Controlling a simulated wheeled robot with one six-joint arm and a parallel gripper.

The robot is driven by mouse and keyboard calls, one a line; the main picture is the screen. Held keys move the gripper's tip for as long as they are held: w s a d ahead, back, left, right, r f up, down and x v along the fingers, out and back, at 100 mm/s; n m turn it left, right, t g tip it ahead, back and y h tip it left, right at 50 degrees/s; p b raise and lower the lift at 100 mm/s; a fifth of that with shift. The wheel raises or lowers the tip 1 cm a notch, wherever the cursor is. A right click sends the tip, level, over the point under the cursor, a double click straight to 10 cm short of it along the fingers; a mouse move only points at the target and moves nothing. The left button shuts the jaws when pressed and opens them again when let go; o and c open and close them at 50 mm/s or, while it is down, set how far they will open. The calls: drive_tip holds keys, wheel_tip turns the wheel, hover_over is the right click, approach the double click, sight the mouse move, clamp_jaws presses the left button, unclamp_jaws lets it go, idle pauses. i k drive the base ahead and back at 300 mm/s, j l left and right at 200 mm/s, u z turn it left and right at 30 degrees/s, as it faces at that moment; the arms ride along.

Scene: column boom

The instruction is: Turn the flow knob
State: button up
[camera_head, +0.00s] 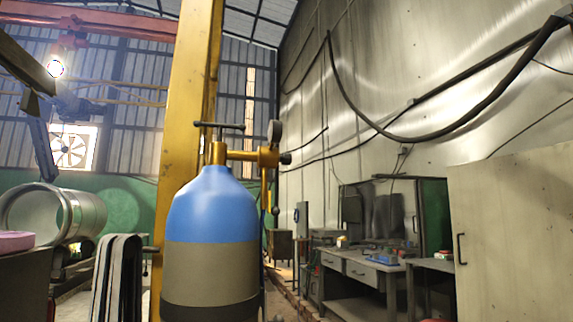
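A gas cylinder (211,245) with a blue shoulder and a grey body stands upright in the middle. A brass valve and regulator (250,154) sits on its top. A dark T-shaped handle (220,125) is above the valve. A round gauge (274,132) rises from the regulator's right part. A small dark knob (286,158) is at the regulator's right end; it may be the flow knob, but it is too small to be sure. A thin brass part hangs below the regulator. No gripper fingers can be made out.
A yellow column (183,110) stands right behind the cylinder. A large metal pipe (55,212) lies at the left. Thick cables hang on the right wall.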

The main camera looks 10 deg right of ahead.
sight(285, 159)
drive_tip(key=i+l+u, duration=0.2)
drive_tip(key=l, duration=0.35)
drive_tip(key=i+l+u, duration=0.2)
drive_tip(key=l, duration=0.4)
drive_tip(key=l+u, duration=0.2)
drive_tip(key=l, duration=0.4)
drive_tip(key=i+l+u, duration=0.25)
drive_tip(key=l, duration=0.4)
drive_tip(key=k, duration=0.15)
